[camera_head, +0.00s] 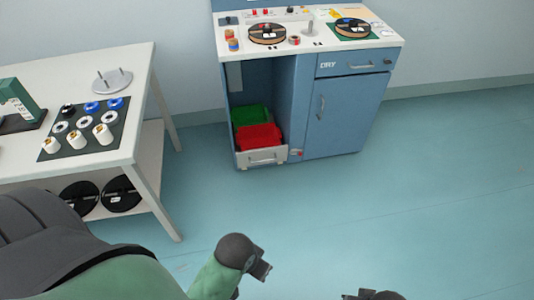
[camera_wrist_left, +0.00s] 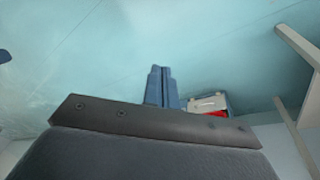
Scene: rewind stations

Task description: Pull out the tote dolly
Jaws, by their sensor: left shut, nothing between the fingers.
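The tote dolly (camera_head: 262,157) stands inside the open lower left bay of the blue cabinet, its pale front panel and handle facing out. It carries a red tote (camera_head: 259,137) with a green tote (camera_head: 250,116) behind it. The dolly's front also shows in the left wrist view (camera_wrist_left: 207,104), partly hidden by my gripper. My left gripper (camera_head: 262,271) is shut and empty, in front of the dolly and well apart from it; its fingers also show in the left wrist view (camera_wrist_left: 158,70). Only a dark bit of my right gripper (camera_head: 372,295) shows at the bottom edge.
The blue cabinet (camera_head: 345,110) stands against the wall, with spools on its top. A white table (camera_head: 120,160) with small spools and a dark mat is at the left, its leg (camera_head: 160,205) near my left arm. The floor (camera_head: 420,190) before the cabinet and to the right is clear.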

